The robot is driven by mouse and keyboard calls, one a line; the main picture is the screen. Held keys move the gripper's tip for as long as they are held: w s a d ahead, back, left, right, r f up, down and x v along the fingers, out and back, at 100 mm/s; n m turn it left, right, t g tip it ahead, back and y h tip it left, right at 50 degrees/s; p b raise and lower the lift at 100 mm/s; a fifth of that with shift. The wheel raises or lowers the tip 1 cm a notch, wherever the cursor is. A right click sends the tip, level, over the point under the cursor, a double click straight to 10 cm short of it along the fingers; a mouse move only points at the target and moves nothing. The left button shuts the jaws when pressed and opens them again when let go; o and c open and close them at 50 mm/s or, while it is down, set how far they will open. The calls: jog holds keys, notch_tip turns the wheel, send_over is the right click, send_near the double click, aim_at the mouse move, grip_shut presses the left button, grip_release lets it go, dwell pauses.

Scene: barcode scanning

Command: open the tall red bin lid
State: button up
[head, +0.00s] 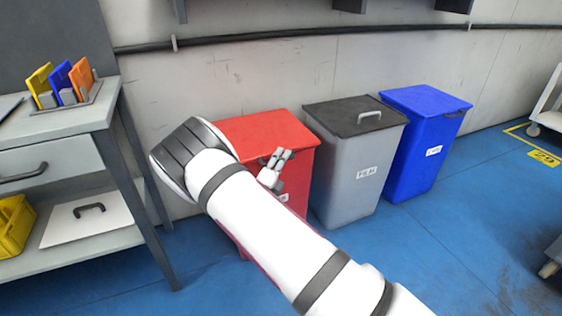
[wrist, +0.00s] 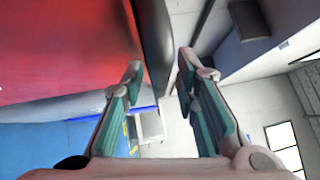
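The tall red bin (head: 262,130) stands against the wall, its lid down. My arm covers much of its front. A dark handle (head: 263,160) shows partly at the front edge of the lid, behind my gripper (head: 279,160). In the wrist view the red bin (wrist: 55,40) fills the upper left. There, a dark bar (wrist: 155,40), which looks like the handle, runs between the fingertips of my gripper (wrist: 158,72). The fingers are open, with a gap between them. The right fingertip is close to the bar; I cannot tell whether it touches.
A grey bin with a dark lid (head: 356,114) stands just right of the red bin, and a blue bin (head: 428,100) beyond it. A workbench (head: 65,120) is at the left. Blue floor (head: 460,220) is open at the front right.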

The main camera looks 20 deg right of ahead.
grip_shut()
